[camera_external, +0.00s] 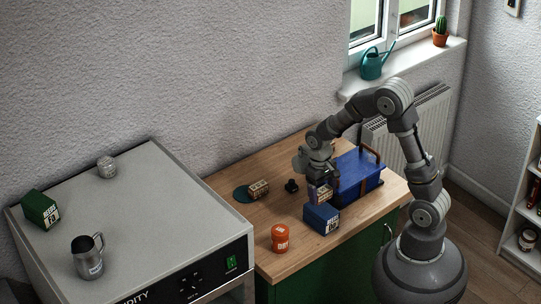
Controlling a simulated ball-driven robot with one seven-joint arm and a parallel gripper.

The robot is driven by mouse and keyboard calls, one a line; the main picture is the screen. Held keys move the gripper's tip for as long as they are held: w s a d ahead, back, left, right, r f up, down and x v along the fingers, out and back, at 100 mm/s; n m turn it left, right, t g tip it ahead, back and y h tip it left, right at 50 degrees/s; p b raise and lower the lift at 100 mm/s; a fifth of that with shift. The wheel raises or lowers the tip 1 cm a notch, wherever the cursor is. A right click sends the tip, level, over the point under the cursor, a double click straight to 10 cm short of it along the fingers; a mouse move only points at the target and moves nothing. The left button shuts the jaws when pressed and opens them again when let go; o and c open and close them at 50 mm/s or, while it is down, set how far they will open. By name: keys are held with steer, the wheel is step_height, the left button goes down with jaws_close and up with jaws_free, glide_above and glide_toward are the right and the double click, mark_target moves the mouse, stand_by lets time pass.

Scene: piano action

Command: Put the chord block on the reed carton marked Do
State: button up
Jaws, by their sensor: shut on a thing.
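My gripper (319,179) points down and is shut on a small purple block with a pale patterned face (321,194), which looks like the chord block. The block is just above or touching the top of a blue carton (321,218) on the wooden worktop; I cannot tell whether there is a gap. The blue carton has a pale label on its front right side, too small to read. A green carton with a pale label (40,209) stands on the grey cabinet at the far left; its lettering is not clear.
A blue toolbox (364,176) stands right behind the gripper. A brown lettered block (258,189) sits by a teal disc (242,194), near a small black object (291,186). An orange jar (280,238) stands near the front edge. A metal mug (87,258) stands on the cabinet (150,215).

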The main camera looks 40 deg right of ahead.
mark_target(322, 200)
step_height(322, 200, down, 4)
steer(key=shift+r+b, duration=0.15)
steer(key=shift+b, duration=0.5)
steer(key=shift+r, duration=0.1)
steer(key=shift+s, duration=0.1)
steer(key=o, duration=0.6)
steer(key=shift+f, duration=0.2)
steer(key=o, duration=0.4)
steer(key=shift+r, duration=0.1)
